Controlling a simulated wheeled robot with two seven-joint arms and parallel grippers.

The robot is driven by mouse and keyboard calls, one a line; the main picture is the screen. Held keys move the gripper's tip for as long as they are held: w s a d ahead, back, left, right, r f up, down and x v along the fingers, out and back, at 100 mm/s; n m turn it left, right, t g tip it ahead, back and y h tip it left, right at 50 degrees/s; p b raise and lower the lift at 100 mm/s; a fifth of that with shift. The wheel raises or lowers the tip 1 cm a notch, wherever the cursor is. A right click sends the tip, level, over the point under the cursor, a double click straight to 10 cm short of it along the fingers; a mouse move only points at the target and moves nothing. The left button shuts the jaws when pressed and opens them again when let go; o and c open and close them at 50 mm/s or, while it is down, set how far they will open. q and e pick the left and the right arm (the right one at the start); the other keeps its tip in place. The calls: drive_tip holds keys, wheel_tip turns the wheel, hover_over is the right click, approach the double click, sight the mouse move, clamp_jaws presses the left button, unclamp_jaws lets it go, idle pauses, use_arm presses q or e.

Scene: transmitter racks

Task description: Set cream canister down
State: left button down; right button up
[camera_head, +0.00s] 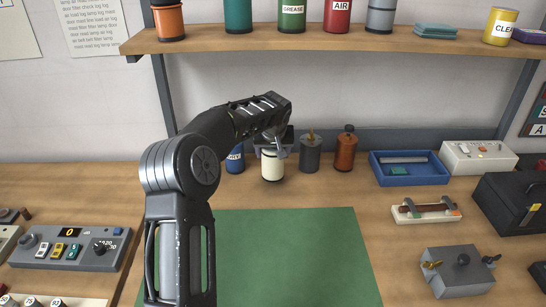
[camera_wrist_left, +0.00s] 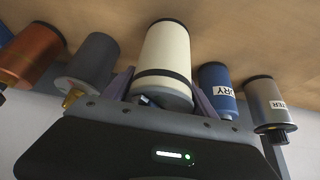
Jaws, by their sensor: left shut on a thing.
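The cream canister (camera_head: 272,166) stands upright at the back of the wooden bench, in the row of canisters. In the left wrist view the cream canister (camera_wrist_left: 163,62) is between the two fingers, with a dark band near its top end. My left gripper (camera_head: 272,145) reaches over from the left and is shut on the canister's upper part, hiding its top. The canister's base appears to be at bench level; I cannot tell whether it touches. My right gripper is not in view.
A blue canister (camera_head: 235,160) is close on the left; a grey canister (camera_head: 310,154) and a copper one (camera_head: 345,150) are on the right. A blue tray (camera_head: 440,177) lies further right. The green mat (camera_head: 290,255) in front is clear. A shelf (camera_head: 340,40) hangs above.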

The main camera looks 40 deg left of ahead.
use_arm(q)
drive_tip(key=shift+f, duration=0.95)
drive_tip(key=shift+f, duration=0.2)
drive_tip(key=shift+c, duration=1.3)
unclamp_jaws()
